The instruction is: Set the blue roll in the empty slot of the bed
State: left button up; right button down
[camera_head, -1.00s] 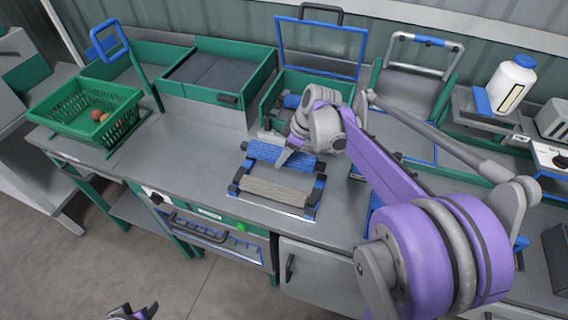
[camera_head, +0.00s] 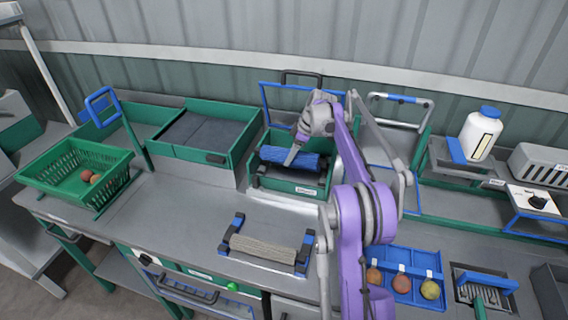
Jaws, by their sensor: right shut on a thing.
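The blue roll (camera_head: 310,160) lies across the picture at the open green box (camera_head: 300,187) at the back. My right gripper (camera_head: 294,154) is shut on it, with a finger showing in front of the roll. I cannot tell whether the roll is inside the box or above it. The bed (camera_head: 229,233), with black and blue end brackets, stands nearer on the bench. A grey ribbed roll (camera_head: 265,250) lies in its front slot. Its rear slot, between the brackets, is empty. My left gripper is not in view.
A green basket (camera_head: 45,178) with red fruit stands at left, beside a green tray (camera_head: 205,152). A blue tray (camera_head: 385,294) with several fruits is at lower right, and a white bottle (camera_head: 482,135) behind. Bench left of the bed is clear.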

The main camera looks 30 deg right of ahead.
jog(key=shift+w+d+f+b, duration=0.25)
jog(key=shift+d+f+b, duration=0.15)
jog(key=shift+f, duration=0.65)
jog(key=shift+w+d+f+b, duration=0.2)
jog(key=shift+d+f+b, duration=0.2)
jog(key=shift+f, duration=0.7)
jog(key=shift+w+d+f+b, duration=0.3)
jog(key=shift+f+b, duration=0.15)
jog(key=shift+f, duration=0.6)
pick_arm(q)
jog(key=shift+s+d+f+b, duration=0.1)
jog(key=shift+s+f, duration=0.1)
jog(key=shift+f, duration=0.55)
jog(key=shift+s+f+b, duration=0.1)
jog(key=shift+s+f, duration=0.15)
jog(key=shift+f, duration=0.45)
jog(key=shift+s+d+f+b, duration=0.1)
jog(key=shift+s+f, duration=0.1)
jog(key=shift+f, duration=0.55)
pick_arm(e)
jog(key=shift+f, duration=1.1)
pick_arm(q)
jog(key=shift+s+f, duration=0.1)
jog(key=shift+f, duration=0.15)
pick_arm(e)
jog(key=shift+f, duration=0.55)
jog(key=shift+c, duration=0.3)
grip_release()
jog(key=c, duration=0.3)
